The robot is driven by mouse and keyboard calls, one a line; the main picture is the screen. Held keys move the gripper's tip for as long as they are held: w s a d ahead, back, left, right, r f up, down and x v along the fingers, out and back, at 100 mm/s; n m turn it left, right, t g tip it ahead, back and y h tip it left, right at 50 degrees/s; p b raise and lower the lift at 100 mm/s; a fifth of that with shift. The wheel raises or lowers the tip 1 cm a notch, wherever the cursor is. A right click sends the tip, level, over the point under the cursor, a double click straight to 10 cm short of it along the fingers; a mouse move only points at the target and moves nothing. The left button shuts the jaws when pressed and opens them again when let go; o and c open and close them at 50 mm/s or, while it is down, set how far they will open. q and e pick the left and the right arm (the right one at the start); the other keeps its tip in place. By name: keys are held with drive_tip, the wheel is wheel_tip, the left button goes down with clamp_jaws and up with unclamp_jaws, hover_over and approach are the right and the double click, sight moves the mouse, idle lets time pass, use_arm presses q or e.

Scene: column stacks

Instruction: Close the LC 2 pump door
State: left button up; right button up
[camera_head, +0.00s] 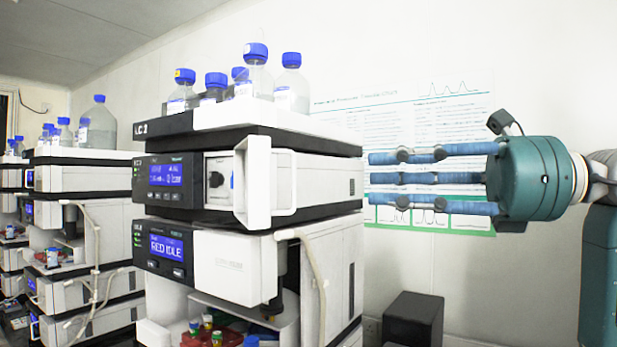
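The LC 2 stack (222,116) stands in the middle of the view, with its "LC 2" label on the top tray. Its pump module has a lit blue display (166,175). The white pump door (257,182) stands open, swung out at the right side of the module's front. The pump's inside (219,180) shows a dark round knob. My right gripper (374,179) comes in from the right with its blue fingers pointing left. The fingers are straight, spread apart and empty. In the picture they are to the right of the door, apart from it. My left gripper is not in view.
Below the pump is another module (235,265) with a blue display and a hanging tube (318,270). Blue-capped bottles (256,75) stand on top of the stack. Another stack (70,185) is at the left. A poster (455,105) hangs behind my gripper, and a black box (413,318) is low at right.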

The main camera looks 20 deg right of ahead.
sight(263, 182)
drive_tip(key=p+x, duration=0.3)
drive_tip(key=x, duration=0.7)
drive_tip(key=shift+a, duration=0.25)
drive_tip(key=shift+c, duration=0.7)
clamp_jaws()
